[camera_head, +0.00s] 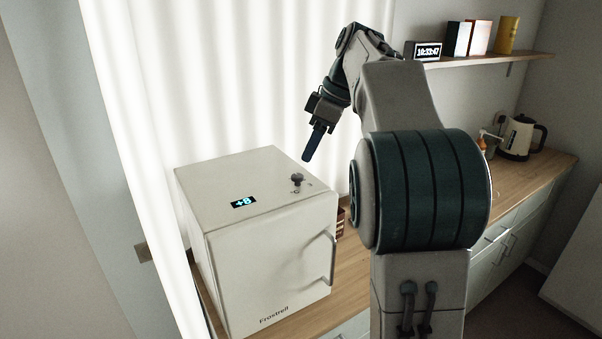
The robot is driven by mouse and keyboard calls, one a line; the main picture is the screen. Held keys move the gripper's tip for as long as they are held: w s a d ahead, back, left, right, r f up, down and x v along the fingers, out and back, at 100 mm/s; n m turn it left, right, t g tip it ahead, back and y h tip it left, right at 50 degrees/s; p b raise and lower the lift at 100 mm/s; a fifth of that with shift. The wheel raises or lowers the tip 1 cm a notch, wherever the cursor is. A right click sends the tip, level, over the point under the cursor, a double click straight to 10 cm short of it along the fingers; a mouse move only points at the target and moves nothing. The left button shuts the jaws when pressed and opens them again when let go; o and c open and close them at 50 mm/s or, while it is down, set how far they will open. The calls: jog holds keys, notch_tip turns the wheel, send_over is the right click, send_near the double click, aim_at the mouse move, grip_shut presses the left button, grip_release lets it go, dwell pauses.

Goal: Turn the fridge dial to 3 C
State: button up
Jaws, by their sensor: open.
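A white mini fridge (265,262) stands on the wooden counter at the lower left, its door shut. A small dark dial (297,179) sits on its top near the right edge. A display (243,202) on the top, left of the dial, reads "+8" or similar in blue. My gripper (308,158) points downward above the fridge's back right, a little above and apart from the dial. It is open and holds nothing visible; the gap between its fingers is hard to see from here.
A door handle (332,258) juts from the fridge front. A white curtain (240,80) hangs behind. A shelf (480,62) with a digital clock (424,51) and a kettle (521,137) on the counter are at the right. The fridge top is otherwise clear.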

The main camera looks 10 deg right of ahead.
aim_at(298, 175)
jog(key=x, duration=0.7)
jog(key=shift+a+f, duration=0.1)
jog(key=shift+f, duration=0.15)
jog(key=c, duration=1)
